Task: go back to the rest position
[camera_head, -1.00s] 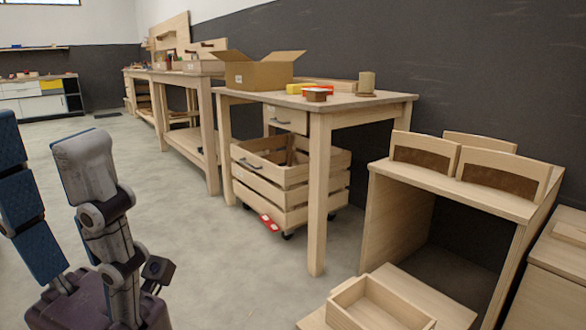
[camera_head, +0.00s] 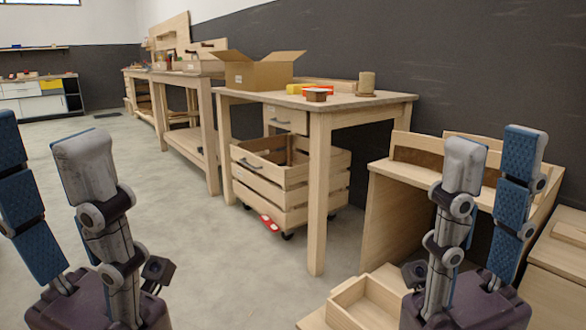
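My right gripper (camera_head: 492,165) stands at the lower right with its two fingers pointing up. The fingers are spread apart and nothing is between them. It is in front of the wooden cabinet (camera_head: 392,220) and hides part of it. My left gripper (camera_head: 42,165) stands at the lower left, also with fingers up and apart. It is empty, over the bare floor in the picture, and its outer finger is cut by the left edge.
A wooden workbench (camera_head: 340,104) carries an open cardboard box (camera_head: 258,70) and small blocks. A slatted crate (camera_head: 290,180) on casters stands under it. A shallow wooden tray (camera_head: 367,300) is low in front of the cabinet.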

